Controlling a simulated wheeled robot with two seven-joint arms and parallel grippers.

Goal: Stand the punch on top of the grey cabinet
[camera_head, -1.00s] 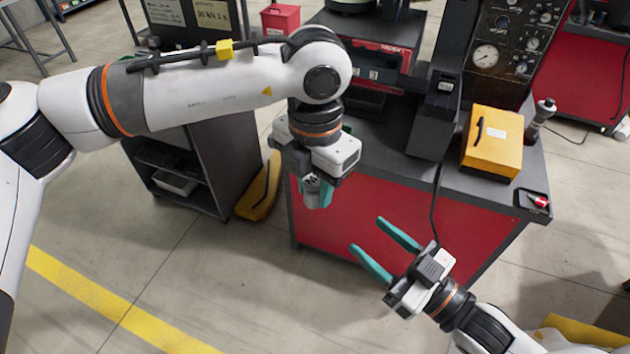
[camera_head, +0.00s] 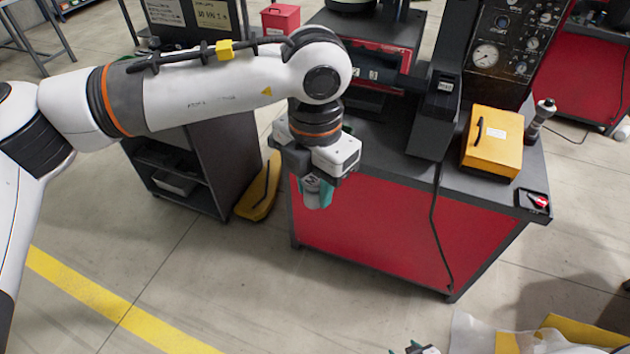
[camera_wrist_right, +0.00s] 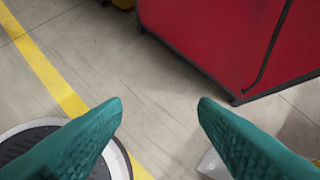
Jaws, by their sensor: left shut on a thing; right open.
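My left gripper (camera_head: 316,192) is shut on a small grey cylindrical piece, which I take to be the punch (camera_head: 312,187). The teal fingers hide much of it, and it hangs in front of the red bench front. A dark grey cabinet (camera_head: 232,160) with open shelves stands to the left of the gripper. My left arm covers much of its top. My right gripper is open and empty in the right wrist view (camera_wrist_right: 160,104), above the floor. In the head view only a bit of it shows at the bottom edge.
The red bench (camera_head: 385,225) with a dark top carries a press, a yellow box (camera_head: 492,142), a dark bottle-like tool (camera_head: 541,115) and a small tray (camera_head: 533,201). A yellow object (camera_head: 260,190) lies beside the cabinet.

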